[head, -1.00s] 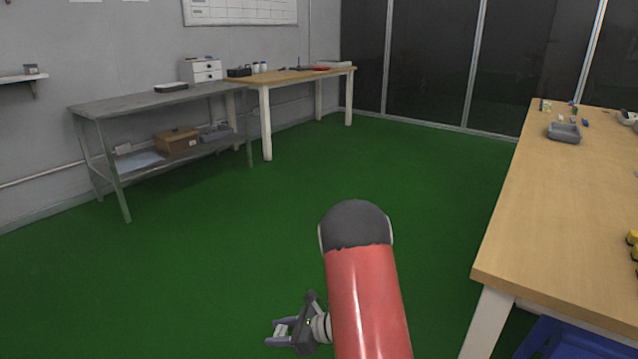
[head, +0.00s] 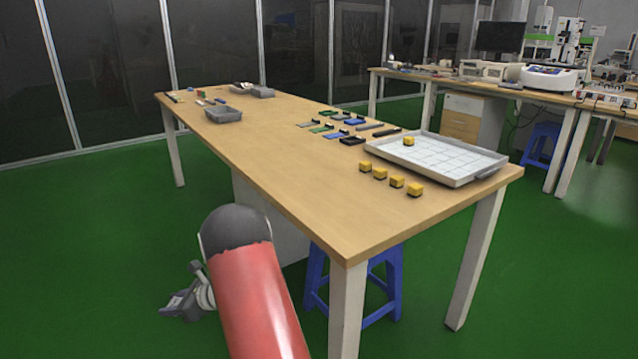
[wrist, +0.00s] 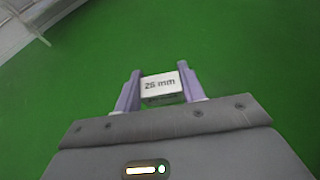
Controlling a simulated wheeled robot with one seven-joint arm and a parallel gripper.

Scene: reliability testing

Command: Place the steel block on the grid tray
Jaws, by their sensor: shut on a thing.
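My gripper (wrist: 162,92) is shut on a pale block marked "26 mm" (wrist: 160,87), the steel block, in the wrist view. In the head view my gripper (head: 182,303) is low at the left, over the green floor and apart from the table; the block is hard to make out there. The grid tray (head: 440,158) lies on the right end of the wooden table, with a light gridded bottom and a grey rim. One yellow block (head: 409,141) sits in it near its far left side.
Several yellow blocks (head: 397,181) stand in a row on the wooden table (head: 300,185) in front of the tray. Small parts (head: 340,130) and grey bins (head: 223,114) lie farther back. A blue stool (head: 383,290) is under the table. The floor at left is clear.

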